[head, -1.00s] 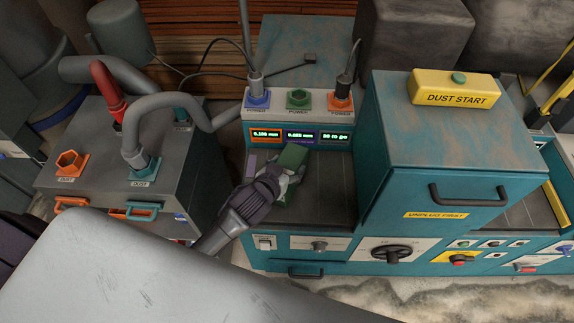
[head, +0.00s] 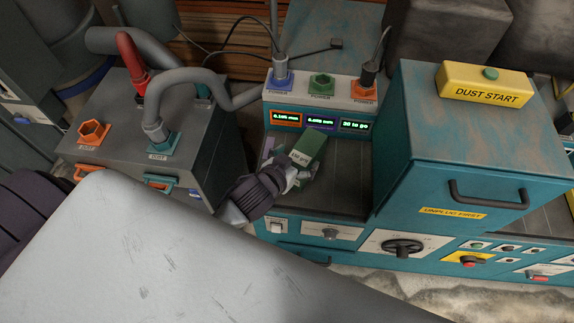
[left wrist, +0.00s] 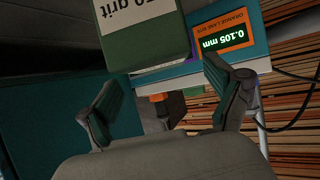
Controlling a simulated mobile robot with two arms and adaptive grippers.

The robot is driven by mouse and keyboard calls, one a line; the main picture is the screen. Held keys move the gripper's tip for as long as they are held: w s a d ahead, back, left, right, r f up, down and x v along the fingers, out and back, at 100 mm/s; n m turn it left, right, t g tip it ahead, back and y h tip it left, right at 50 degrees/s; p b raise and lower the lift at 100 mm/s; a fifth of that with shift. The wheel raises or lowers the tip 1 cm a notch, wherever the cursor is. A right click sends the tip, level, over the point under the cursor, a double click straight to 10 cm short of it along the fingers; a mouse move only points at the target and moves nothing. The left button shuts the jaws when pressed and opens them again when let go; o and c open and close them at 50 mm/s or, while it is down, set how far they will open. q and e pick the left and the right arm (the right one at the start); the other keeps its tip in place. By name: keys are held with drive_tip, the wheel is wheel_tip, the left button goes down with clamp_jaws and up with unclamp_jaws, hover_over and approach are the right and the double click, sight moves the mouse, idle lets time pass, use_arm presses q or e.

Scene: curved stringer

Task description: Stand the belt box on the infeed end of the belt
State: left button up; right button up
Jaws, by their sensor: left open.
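The belt box (head: 309,149) is green with a pale label. It stands on the dark belt (head: 344,185) at the left end of the teal machine, turned at an angle. The left wrist view shows its lower part (left wrist: 145,42), with "grit" readable on a white band above green. My left gripper (head: 293,177) is at the box's near left side. In the left wrist view its two fingers (left wrist: 163,75) are spread wide, with nothing between them, and the box is just beyond the fingertips. The box's underside contact is hidden. My right gripper is not in view.
A teal housing (head: 458,150) rises right of the belt. A panel with small displays (head: 321,122) and power plugs stands behind the box. A grey dust unit (head: 185,135) with hoses is on the left.

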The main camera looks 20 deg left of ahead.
use_arm(q)
drive_tip(key=v, duration=0.7)
drive_tip(key=shift+b, duration=0.3)
